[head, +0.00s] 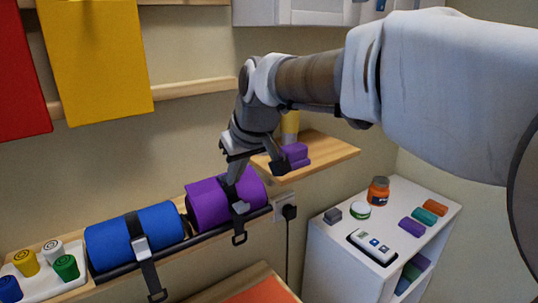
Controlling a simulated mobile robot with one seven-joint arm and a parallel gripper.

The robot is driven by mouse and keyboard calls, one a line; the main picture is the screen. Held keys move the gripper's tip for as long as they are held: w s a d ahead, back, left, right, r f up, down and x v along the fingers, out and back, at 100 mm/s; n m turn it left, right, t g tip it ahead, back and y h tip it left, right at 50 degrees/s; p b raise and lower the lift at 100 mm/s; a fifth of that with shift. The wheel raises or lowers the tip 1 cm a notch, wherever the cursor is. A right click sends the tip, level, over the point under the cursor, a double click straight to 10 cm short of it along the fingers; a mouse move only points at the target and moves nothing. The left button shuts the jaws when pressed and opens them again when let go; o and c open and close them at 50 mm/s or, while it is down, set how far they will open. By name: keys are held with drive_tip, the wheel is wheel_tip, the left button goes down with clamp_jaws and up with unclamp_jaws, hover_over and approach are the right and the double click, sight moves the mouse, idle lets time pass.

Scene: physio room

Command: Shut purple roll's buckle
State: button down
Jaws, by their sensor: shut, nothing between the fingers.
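The purple roll (207,206) lies on a wall rail to the right of a blue roll. A dark strap goes around it, with a grey buckle (240,209) on its front. The strap's tail hangs below the buckle and ends in a dark loop (239,238). My gripper (230,182) is shut and empty, pointing down at the top of the purple roll by the strap, just above the buckle. I cannot tell whether it touches the roll or strap. Whether the buckle is latched is too small to tell.
The blue roll (112,240) has its own strap and buckle (141,247). A tray (48,284) with colored pots is at lower left. A wooden shelf (335,153) with purple blocks (294,154) is behind my gripper. A white cabinet (340,260) holding small items stands at right.

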sight(238, 204)
drive_tip(key=x, duration=0.4)
drive_tip(key=s+d, duration=0.2)
drive_tip(key=shift+s, duration=0.4)
drive_tip(key=shift+s+d+f, duration=0.15)
drive_tip(key=shift+s+d, duration=0.1)
drive_tip(key=shift+f, duration=0.2)
drive_tip(key=shift+s+d+r+b, duration=0.1)
drive_tip(key=shift+b, duration=0.4)
